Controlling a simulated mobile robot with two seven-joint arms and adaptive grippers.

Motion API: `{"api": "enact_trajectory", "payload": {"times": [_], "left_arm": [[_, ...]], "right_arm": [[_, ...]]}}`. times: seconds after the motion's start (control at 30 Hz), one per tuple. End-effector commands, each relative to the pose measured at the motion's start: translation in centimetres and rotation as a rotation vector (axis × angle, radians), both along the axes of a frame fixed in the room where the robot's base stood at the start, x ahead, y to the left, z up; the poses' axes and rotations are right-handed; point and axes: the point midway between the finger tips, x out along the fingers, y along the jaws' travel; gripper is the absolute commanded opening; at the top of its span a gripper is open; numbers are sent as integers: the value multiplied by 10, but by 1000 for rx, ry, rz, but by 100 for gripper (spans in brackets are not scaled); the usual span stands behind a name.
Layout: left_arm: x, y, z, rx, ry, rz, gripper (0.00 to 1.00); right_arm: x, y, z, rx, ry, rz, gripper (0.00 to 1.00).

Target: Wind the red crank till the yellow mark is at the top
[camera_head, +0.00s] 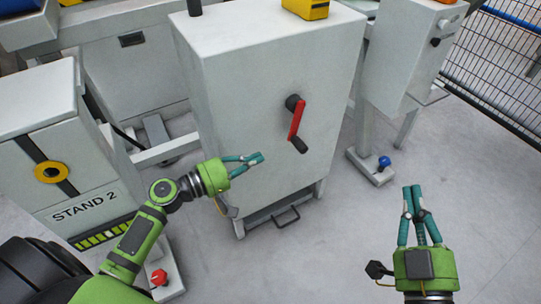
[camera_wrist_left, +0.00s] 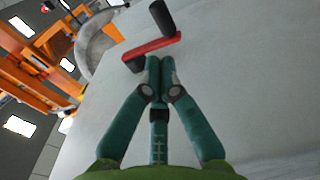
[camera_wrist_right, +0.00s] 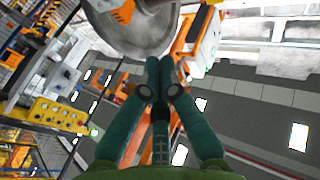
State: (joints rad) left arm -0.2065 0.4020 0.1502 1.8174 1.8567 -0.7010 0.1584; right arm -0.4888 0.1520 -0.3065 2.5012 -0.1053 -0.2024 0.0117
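The red crank (camera_head: 297,120) is on the front of a grey cabinet (camera_head: 250,110). Its black hub is at the upper end and its black handle (camera_head: 299,145) hangs low, slightly right. My left gripper (camera_head: 259,158) is left of and slightly below the handle, apart from it, with its fingertips together and nothing between them. In the left wrist view the red crank (camera_wrist_left: 152,47) shows just beyond the fingertips. My right gripper (camera_head: 412,188) is off to the right, fingertips together, empty, away from the crank. I cannot make out a yellow mark beside the crank.
A yellow box (camera_head: 308,8) sits on top of the cabinet. A stand marked STAND 2 (camera_head: 85,210) is on the left, with a red knob (camera_head: 159,277) low beside it. A blue knob (camera_head: 384,162) stands low on the right. The floor between is clear.

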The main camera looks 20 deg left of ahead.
Motion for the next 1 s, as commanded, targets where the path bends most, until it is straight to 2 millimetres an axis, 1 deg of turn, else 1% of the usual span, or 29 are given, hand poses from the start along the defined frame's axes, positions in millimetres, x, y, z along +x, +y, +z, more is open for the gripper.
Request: {"api": "enact_trajectory", "payload": {"times": [0.3,0.5,0.63,1.0], "left_arm": [[44,-36,-1,1,-2,-4,0],[65,-52,-3,1,0,-3,0],[71,-56,-2,2,0,-3,0],[71,-57,-3,3,0,-3,0]], "right_arm": [[-2,1,6,8,-29,5,0],[-3,2,10,14,-53,10,0],[-4,2,12,17,-62,10,0],[-4,3,12,17,-64,10,0]]}}
